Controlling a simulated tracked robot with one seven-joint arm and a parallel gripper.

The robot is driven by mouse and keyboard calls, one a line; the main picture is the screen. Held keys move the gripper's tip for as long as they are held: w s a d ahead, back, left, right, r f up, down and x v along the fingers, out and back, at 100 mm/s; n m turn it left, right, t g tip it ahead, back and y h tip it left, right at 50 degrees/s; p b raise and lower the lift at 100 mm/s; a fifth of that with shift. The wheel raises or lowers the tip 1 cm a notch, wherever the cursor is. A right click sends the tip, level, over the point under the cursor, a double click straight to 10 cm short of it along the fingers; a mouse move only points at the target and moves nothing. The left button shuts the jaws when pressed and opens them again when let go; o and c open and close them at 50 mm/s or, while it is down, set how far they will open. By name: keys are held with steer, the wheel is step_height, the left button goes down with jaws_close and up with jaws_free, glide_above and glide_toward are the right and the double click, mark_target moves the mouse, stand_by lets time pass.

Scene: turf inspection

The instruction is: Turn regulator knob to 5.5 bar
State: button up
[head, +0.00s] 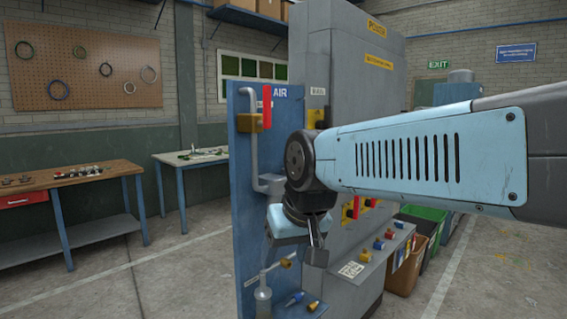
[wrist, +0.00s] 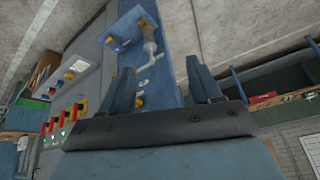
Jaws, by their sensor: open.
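The blue AIR panel (head: 245,200) stands left of the grey cabinet in the head view. It carries a grey pipe (head: 253,150), a red lever (head: 267,105) and a yellow valve body (head: 245,122). Low on it hang a grey bowl (head: 263,298) and a yellow fitting (head: 286,263). I cannot pick out the regulator knob or a bar reading; my arm covers part of the panel. My gripper (head: 312,250) hangs in front of the panel, open and empty. In the wrist view its two fingers (wrist: 165,82) stand apart, with the pipe (wrist: 150,48) and a small yellow part (wrist: 140,100) beyond.
The grey POWER cabinet (head: 345,65) stands behind my arm, with a sloped console (head: 355,272) of coloured buttons. Bins (head: 408,265) stand to its right. A wooden bench (head: 70,178) and a blue-legged table (head: 190,156) are at left. The floor (head: 150,275) at front left is clear.

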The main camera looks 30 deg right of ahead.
steer(key=shift+o, duration=0.4)
steer(key=shift+w+d+f+m+g+y, duration=0.1)
steer(key=shift+w+f+m+g+y, duration=0.15)
steer(key=shift+w+m, duration=0.4)
steer(key=w+d+r+m+t+y, duration=0.1)
steer(key=w+d+m+y, duration=0.15)
steer(key=w+m, duration=0.45)
steer(key=w+d+r+m+t+y, duration=0.1)
steer(key=w+d+r+m+y, duration=0.1)
steer(key=w+m+y, duration=0.5)
steer(key=w+d+r+m+t+h, duration=0.1)
steer(key=w+d+r+m+t, duration=0.15)
steer(key=d+m, duration=0.35)
steer(key=w+d+r+m+t+h, duration=0.1)
steer(key=d+m+t, duration=0.3)
steer(key=d, duration=0.5)
steer(key=w+d+r+m+t+h, duration=0.1)
steer(key=w+d+r+m+t, duration=0.15)
steer(key=d+m, duration=0.35)
steer(key=shift+n+t, duration=0.35)
steer(key=shift+n, duration=0.1)
steer(key=x, duration=0.8)
steer(key=d+x, duration=0.1)
steer(key=x, duration=0.4)
steer(key=shift+w+f, duration=0.2)
steer(key=shift+w, duration=0.1)
steer(key=shift+c, duration=0.5)
